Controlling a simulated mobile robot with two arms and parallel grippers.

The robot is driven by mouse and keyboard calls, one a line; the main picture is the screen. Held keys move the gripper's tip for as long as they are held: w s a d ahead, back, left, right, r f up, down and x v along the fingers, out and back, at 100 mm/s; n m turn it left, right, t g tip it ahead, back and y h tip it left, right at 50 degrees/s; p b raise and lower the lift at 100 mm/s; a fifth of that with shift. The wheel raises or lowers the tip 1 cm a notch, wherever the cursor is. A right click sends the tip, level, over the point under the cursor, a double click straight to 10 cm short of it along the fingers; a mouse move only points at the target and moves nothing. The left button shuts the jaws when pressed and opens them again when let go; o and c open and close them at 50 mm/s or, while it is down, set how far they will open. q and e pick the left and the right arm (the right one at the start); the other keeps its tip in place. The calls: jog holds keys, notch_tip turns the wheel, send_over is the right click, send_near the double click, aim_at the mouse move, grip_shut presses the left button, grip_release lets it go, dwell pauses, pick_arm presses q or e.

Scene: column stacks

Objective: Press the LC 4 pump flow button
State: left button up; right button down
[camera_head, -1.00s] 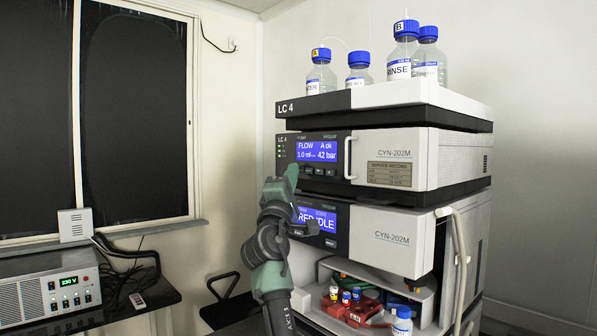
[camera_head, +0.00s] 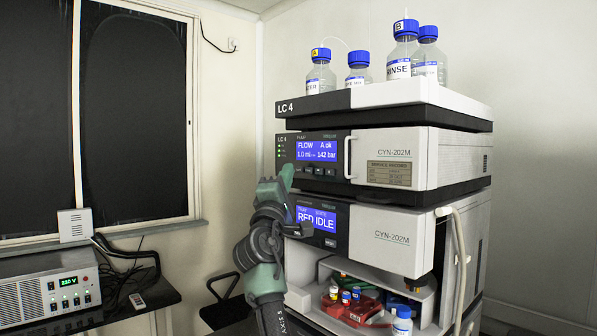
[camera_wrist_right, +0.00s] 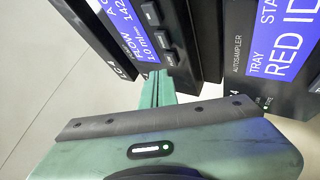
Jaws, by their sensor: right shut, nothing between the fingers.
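The LC 4 pump module (camera_head: 399,145) is the upper unit of the stack. Its blue display (camera_head: 317,150) reads FLOW, A ok, 1.0 ml and 142 bar. A row of dark pump buttons (camera_head: 319,171) lies under the display; they also show in the wrist view (camera_wrist_right: 162,37). Which one is the flow button is not readable. My right gripper (camera_head: 287,174) is shut and empty, its green fingers pointing up at the left end of that row. In the wrist view its fingertips (camera_wrist_right: 158,82) are near the panel below the buttons; contact cannot be told. My left gripper is not in view.
The autosampler display (camera_head: 317,218) below reads RED IDLE. A white vertical handle (camera_head: 348,158) stands out right of the pump display. Bottles (camera_head: 321,72) stand on top. Vials and a red tray (camera_head: 364,309) sit in the lower bay. A power supply (camera_head: 50,289) is at left.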

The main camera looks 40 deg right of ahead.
jog(key=a, duration=0.5)
jog(key=shift+s+b, duration=0.2)
jog(key=shift+b, duration=0.15)
dwell(0.6)
